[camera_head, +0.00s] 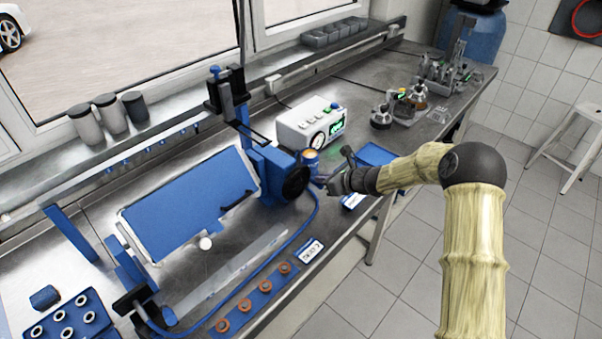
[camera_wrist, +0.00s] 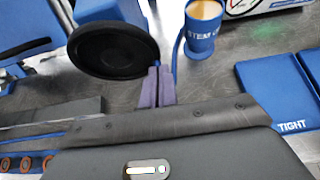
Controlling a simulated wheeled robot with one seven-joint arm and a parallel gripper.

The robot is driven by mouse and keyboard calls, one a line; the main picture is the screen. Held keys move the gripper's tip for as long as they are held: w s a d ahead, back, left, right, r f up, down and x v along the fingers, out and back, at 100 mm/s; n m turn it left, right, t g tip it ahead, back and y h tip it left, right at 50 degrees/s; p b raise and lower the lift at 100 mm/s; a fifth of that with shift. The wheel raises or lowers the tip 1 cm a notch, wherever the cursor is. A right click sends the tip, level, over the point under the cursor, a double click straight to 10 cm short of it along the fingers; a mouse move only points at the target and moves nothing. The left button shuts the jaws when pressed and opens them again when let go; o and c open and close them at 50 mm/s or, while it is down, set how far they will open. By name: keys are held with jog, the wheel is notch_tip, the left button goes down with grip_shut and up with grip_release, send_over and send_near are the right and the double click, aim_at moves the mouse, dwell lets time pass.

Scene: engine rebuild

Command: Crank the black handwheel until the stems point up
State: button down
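The black handwheel (camera_head: 296,181) sits at the right end of the blue tilting fixture (camera_head: 185,205) in the head view. In the wrist view the handwheel (camera_wrist: 110,50) is a dark disc at upper left. The fixture's broad blue face is tilted, and a small white round piece (camera_head: 205,243) shows at its lower edge; I cannot make out the stems. My gripper (camera_head: 334,184) is just right of the handwheel. Its purple fingertips (camera_wrist: 157,84) are close together by the wheel's right rim. No handle shows between them, and I cannot tell whether they touch the rim.
An orange-topped blue cup (camera_wrist: 203,25) stands behind my gripper, near a white gauge box (camera_head: 310,125). Blue mats (camera_wrist: 275,90), one marked TIGHT, lie to the right. A blue hose (camera_head: 285,245) runs along the bench front, by a blue strip with several copper rings (camera_head: 265,286).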

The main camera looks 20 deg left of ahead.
aim_at(321, 186)
jog(key=shift+s+f, duration=0.2)
jog(key=shift+f, duration=0.1)
jog(key=shift+f+b, duration=0.45)
jog(key=shift+b, duration=0.3)
jog(key=shift+f, duration=0.1)
jog(key=shift+f+b, duration=0.15)
jog(key=shift+b, duration=0.2)
jog(key=shift+s+f+b, duration=0.15)
jog(key=shift+f+b, duration=0.05)
jog(key=shift+b, duration=0.2)
jog(key=shift+f, duration=0.1)
jog(key=shift+s+f+b, duration=0.15)
jog(key=shift+f+b, duration=0.2)
jog(key=shift+b, duration=0.5)
jog(key=shift+a, duration=0.15)
